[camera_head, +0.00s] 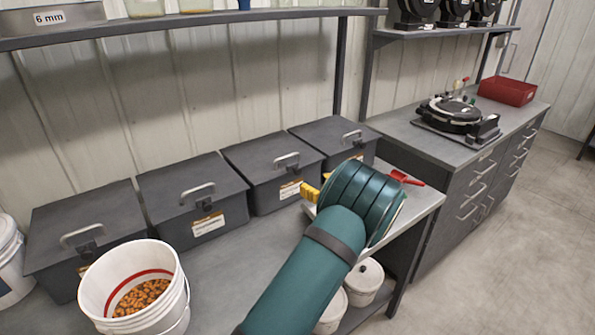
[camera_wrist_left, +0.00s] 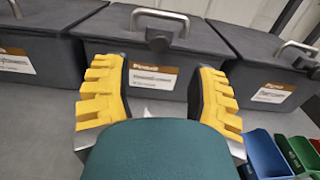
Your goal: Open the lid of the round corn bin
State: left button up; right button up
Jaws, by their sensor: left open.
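Several dark grey rectangular bins with shut lids stand in a row on the bench. The third bin from the left (camera_head: 262,155) has a metal handle, a front latch and an orange-and-white label; its label is too blurred to read surely as the round corn one. It also shows in the middle of the left wrist view (camera_wrist_left: 180,40), lid shut. My left gripper (camera_head: 326,177) is open and empty, its yellow fingers (camera_wrist_left: 160,68) spread in front of that bin, apart from its handle. My right gripper is not in view.
A white bucket (camera_head: 92,290) with orange kernels stands open at front left. Another bin (camera_head: 325,135) stands to the right. Coloured trays (camera_wrist_left: 265,155) lie right of my gripper. A shelf (camera_head: 200,20) runs above the bins. A black device (camera_head: 455,115) sits on the far counter.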

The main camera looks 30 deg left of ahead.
aim_at(299, 171)
pick_arm(q)
jog(key=x, duration=0.9)
jog(key=shift+o, duration=0.3)
grip_shut()
